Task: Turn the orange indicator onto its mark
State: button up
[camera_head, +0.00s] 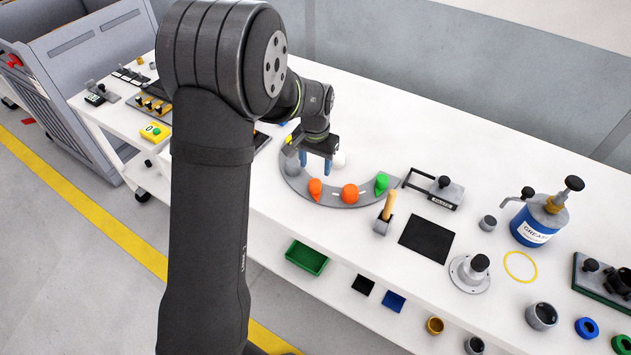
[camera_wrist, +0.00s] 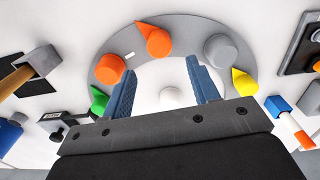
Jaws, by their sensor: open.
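The orange indicator (camera_head: 315,188) is a round knob with a pointed tip on a grey arc-shaped plate (camera_head: 330,199). In the wrist view the indicator (camera_wrist: 157,42) stands beyond the fingertips, its tip toward the plate's outer edge, up and left. A short white mark (camera_wrist: 129,57) lies on the plate between it and a round orange knob (camera_wrist: 110,68), off the tip's direction. My gripper (camera_head: 315,170) is open and empty behind the indicator; its blue fingers (camera_wrist: 160,68) are apart and touch no knob that I can see.
The plate also holds a green pointer knob (camera_head: 382,182), a grey knob (camera_wrist: 219,50) and a yellow pointer knob (camera_wrist: 243,83). A white knob (camera_wrist: 170,97) shows between my fingers. A wooden-handled tool (camera_head: 389,207) stands right of the plate, near a black mat (camera_head: 426,239).

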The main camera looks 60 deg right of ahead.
aim_at(315, 181)
notch_tip(315, 181, down, 8)
jog(key=shift+f, duration=0.1)
jog(key=shift+c, duration=0.2)
jog(key=c, duration=0.9)
